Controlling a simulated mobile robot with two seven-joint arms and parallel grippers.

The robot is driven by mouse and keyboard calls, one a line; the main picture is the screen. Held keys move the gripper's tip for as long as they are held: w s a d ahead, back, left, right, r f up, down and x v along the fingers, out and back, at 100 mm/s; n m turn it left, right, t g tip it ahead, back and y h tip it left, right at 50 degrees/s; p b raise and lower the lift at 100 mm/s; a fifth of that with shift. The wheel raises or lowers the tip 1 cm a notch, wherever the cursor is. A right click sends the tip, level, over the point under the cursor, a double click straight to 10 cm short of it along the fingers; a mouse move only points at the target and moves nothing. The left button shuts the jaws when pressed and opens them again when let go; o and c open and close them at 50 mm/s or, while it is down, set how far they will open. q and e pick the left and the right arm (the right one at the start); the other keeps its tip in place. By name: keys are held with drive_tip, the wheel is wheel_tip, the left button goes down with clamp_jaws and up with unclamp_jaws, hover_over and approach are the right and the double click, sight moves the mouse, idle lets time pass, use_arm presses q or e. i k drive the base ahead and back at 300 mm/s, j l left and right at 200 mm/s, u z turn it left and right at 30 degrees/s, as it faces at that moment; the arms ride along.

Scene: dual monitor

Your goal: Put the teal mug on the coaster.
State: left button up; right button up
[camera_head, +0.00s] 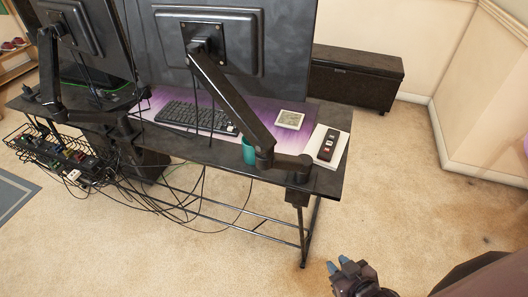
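The teal mug (249,155) stands near the edge of the dark desk closest to me, partly hidden by the black monitor arm. A pale square with a grey centre (290,119), which looks like the coaster, lies on the purple desk mat, above and to the right of the mug; nothing stands on it. My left gripper is not in view.
The monitor arm (230,98) crosses in front of the mug and keyboard (195,117). A dark remote (328,145) lies on a white pad right of the mug. Cables and a wire basket (50,150) hang at the desk's left. Carpet right of the desk is clear.

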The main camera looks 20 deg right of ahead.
sight(293, 117)
drive_tip(key=k+l+u, duration=0.1)
drive_tip(key=l, duration=0.3)
drive_tip(key=k+l+u, duration=0.15)
drive_tip(key=l, duration=0.25)
drive_tip(key=l+u, duration=0.15)
drive_tip(key=l, duration=0.3)
drive_tip(key=k+l+u, duration=0.1)
drive_tip(key=l, duration=0.3)
drive_tip(key=l+u, duration=0.3)
drive_tip(key=l, duration=0.55)
drive_tip(key=l+u, duration=0.2)
drive_tip(key=l, duration=0.65)
drive_tip(key=i+l, duration=0.2)
drive_tip(key=l, duration=0.2)
drive_tip(key=i+l+u, duration=0.1)
drive_tip(key=l, duration=0.25)
drive_tip(key=i+j, duration=0.35)
drive_tip(key=j, duration=0.2)
